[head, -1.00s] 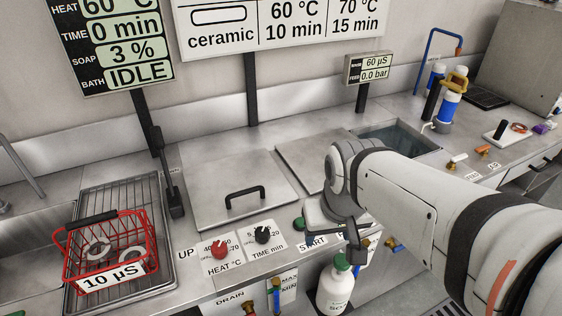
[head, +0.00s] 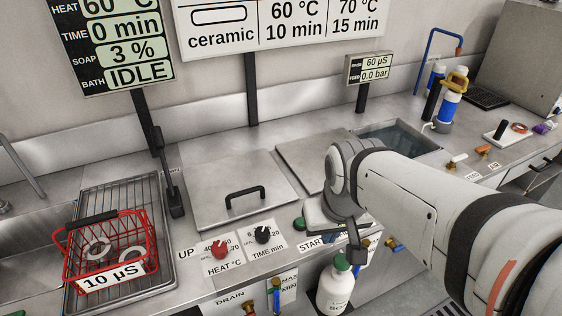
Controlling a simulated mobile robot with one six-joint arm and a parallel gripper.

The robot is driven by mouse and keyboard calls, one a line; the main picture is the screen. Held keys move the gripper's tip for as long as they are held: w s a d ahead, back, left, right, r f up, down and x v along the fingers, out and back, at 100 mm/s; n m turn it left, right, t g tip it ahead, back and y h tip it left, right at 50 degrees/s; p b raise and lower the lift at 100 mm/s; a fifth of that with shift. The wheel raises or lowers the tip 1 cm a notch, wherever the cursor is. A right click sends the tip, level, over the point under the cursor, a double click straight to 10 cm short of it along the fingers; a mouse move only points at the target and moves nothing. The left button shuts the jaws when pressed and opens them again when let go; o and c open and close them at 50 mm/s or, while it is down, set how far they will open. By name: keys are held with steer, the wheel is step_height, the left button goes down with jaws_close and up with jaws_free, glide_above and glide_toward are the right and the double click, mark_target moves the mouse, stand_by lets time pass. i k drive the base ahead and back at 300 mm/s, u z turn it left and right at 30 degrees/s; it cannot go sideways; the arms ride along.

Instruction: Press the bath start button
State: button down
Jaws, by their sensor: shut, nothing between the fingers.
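A green button (head: 299,223) sits on the counter front beside a white START label (head: 311,242), whose right end is now covered. My gripper (head: 342,238) is just right of the button, low over the counter edge; its fingertips are partly hidden by its own body, and I cannot tell whether it touches anything. It is shut and empty. The bath display (head: 118,47) reads heat 60 °C, time 0 min, soap 3 %, bath IDLE.
A red heat knob (head: 220,250) and black time knob (head: 263,234) are left of the button. A closed lid (head: 225,190) with a black handle lies behind. A red basket (head: 68,262) stands on a rack at left. A white bottle (head: 335,288) is below.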

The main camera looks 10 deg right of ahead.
mark_target(300, 222)
steer(key=z, duration=1.45)
steer(key=k, duration=1.35)
steer(key=u, duration=0.8)
steer(key=i, duration=1)
